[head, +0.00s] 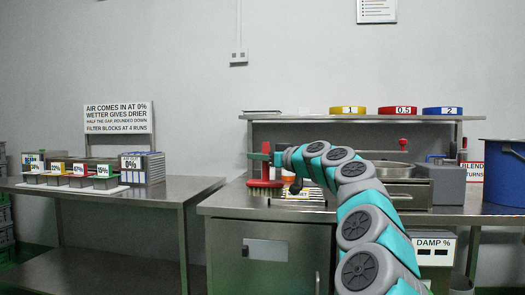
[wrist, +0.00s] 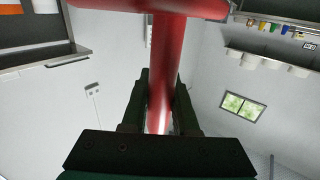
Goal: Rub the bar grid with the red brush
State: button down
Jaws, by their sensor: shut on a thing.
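My gripper (head: 267,158) is shut on the upright handle of the red brush (head: 265,184) above the left part of the steel counter. In the wrist view the red handle (wrist: 163,60) runs between the dark fingers of my gripper (wrist: 160,90). The brush's block and pale bristles point down, close to the counter top; I cannot tell whether the bristles touch anything. A low flat piece (head: 308,194) lies just right of the brush, partly behind my arm. It may be the bar grid, but it is too small to tell.
A raised shelf (head: 290,117) behind carries yellow, red and blue numbered rings. A grey machine (head: 400,188) and a large blue bin (head: 503,180) stand to the right. A left table (head: 190,190) holds labelled boxes and a sign.

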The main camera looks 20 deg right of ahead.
jog(key=w+a+f+m+h, duration=0.1)
jog(key=a+f+h, duration=0.1)
jog(key=a+f, duration=0.4)
jog(key=w+a+f+m+h, duration=0.1)
jog(key=a+f, duration=0.5)
jog(key=f, duration=1.1)
jog(key=w+a+f+m+t+h, duration=0.1)
jog(key=w+a+f+h, duration=0.1)
jog(key=a+f, duration=0.5)
notch_tip(320, 180, down, 5)
jog(key=shift+f+m+h, duration=0.1)
jog(key=shift+m+h, duration=0.3)
jog(key=shift+w+a, duration=0.15)
